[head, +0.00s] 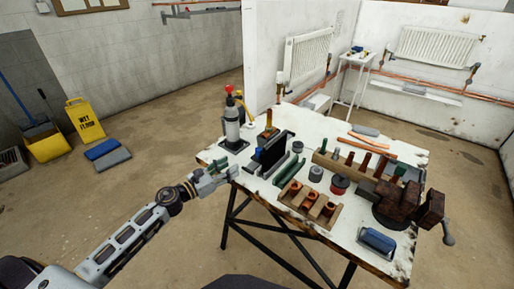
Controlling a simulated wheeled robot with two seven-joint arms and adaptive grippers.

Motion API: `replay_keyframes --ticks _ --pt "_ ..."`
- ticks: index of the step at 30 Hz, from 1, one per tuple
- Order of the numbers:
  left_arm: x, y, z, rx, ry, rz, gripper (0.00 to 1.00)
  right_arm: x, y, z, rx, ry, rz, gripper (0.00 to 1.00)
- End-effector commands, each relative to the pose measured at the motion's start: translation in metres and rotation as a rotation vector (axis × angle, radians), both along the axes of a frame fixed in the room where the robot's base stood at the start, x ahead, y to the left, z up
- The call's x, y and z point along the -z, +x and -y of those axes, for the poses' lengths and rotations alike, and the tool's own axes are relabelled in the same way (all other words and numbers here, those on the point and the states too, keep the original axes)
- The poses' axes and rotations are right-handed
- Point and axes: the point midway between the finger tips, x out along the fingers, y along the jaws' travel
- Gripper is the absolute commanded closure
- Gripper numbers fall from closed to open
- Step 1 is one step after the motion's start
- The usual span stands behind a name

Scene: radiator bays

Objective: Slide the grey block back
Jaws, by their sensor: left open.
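A dark grey upright block (273,152) stands on the left part of the white worktable (335,232). A flat lighter grey piece (366,131) lies near the table's back edge; I cannot tell for certain which of the two is the grey block. My left gripper (226,174) is open at the table's left edge, to the left of and nearer than the dark block, apart from it. Its fingertips are small here and hard to make out. My right gripper is not in view.
A grey bottle-like device with a red top (231,120) stands at the table's back left corner. Green cylinders (288,170) lie beside the dark block. A wooden rack (306,206) holds copper fittings in front. A rusty vise (398,202) occupies the right side.

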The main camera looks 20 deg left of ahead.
Motion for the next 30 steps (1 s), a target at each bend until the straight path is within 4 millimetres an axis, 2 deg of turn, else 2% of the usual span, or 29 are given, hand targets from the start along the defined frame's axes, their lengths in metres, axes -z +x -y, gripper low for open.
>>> replay_keyframes --ticks 17,30 --pt "-0.001 -0.002 -0.001 -0.002 0.001 0.002 0.53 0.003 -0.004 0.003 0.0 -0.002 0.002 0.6" --pt "-0.001 0.015 0.008 -0.002 0.001 0.003 0.53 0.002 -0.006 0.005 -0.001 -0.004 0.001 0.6"
